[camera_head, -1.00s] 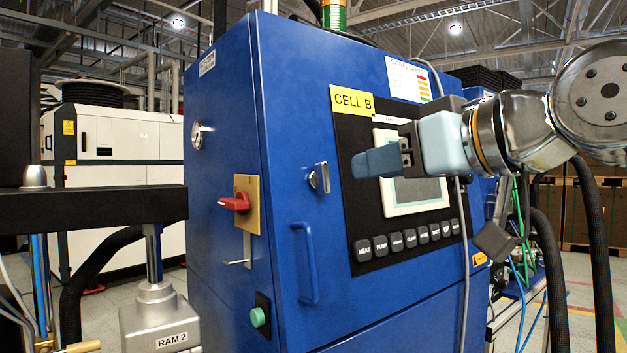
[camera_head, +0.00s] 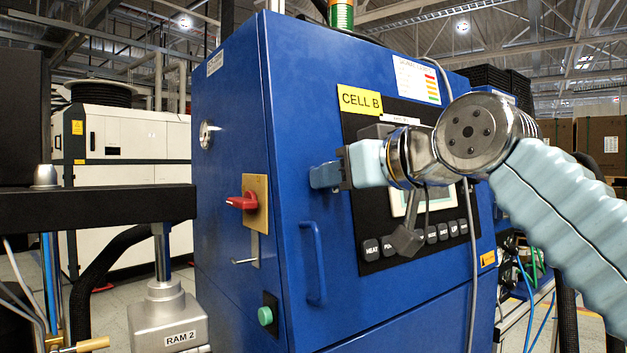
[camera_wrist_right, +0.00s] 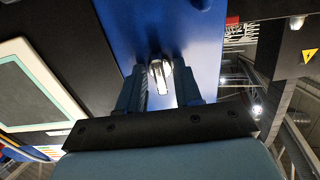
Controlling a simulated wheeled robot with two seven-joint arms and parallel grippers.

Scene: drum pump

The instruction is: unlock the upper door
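The upper door (camera_head: 292,205) is the blue front of the cabinet, with a vertical blue pull handle (camera_head: 313,265). The silver latch handle on this door is hidden behind my right gripper in the head view. My right gripper (camera_head: 324,175) is at the latch's place, left of the control panel. In the right wrist view the bright silver latch handle (camera_wrist_right: 161,84) shows between the two blue-grey fingers of the right gripper (camera_wrist_right: 160,88). The fingers stand apart, one on each side of it; I cannot tell whether they touch it. My left gripper is not in view.
The control panel (camera_head: 370,220) with a screen and several buttons is right of the gripper, partly covered by my arm. A red rotary switch (camera_head: 242,202), a metal hook and a green button (camera_head: 265,316) are on the cabinet's left side. The RAM 2 unit (camera_head: 165,318) stands at lower left.

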